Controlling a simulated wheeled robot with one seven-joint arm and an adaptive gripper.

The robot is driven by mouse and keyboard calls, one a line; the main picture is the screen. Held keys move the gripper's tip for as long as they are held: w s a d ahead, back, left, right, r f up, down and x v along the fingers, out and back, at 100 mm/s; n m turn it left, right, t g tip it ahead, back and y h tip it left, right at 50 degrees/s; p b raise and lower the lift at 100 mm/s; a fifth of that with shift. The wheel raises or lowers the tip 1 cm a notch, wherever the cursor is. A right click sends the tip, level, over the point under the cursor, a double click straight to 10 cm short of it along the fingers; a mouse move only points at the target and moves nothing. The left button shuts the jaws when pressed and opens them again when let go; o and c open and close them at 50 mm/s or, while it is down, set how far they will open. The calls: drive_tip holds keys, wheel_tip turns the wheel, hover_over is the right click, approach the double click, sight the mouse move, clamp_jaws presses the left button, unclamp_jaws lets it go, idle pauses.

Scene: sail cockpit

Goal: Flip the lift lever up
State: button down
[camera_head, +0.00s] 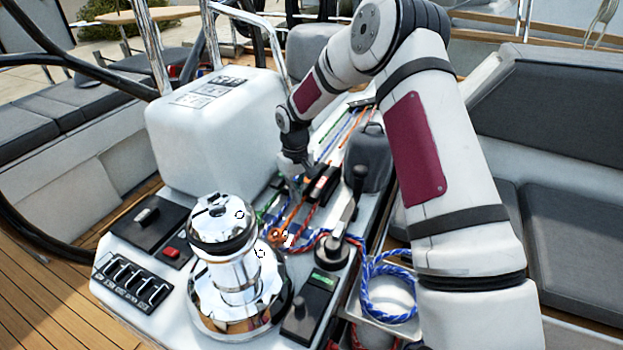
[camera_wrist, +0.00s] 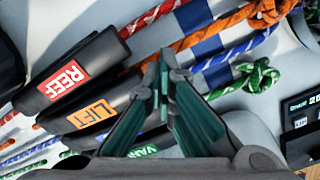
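The lift lever, a black handle with an orange LIFT label (camera_wrist: 97,114), lies low between two similar handles in the wrist view. Its end toward the orange rope is partly hidden by my gripper. My gripper (camera_wrist: 168,78) has its fingers drawn close together, with a narrow gap and nothing visible between them. The left finger overlaps the lift lever in the picture; I cannot tell whether they touch. In the head view my gripper (camera_head: 297,190) points down just left of the black levers (camera_head: 321,184).
The REEF lever (camera_wrist: 72,76) lies beside the lift lever, and a green-labelled lever (camera_wrist: 143,152) is mostly hidden on the other side. Coloured ropes (camera_wrist: 235,32) run past the fingers. A chrome winch (camera_head: 238,270) and a black upright handle (camera_head: 352,205) stand nearby.

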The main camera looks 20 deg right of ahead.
drive_tip(key=shift+w+d+r, duration=0.15)
drive_tip(key=shift+r, duration=0.2)
drive_tip(key=shift+w+d+r, duration=0.15)
drive_tip(key=shift+r, duration=0.3)
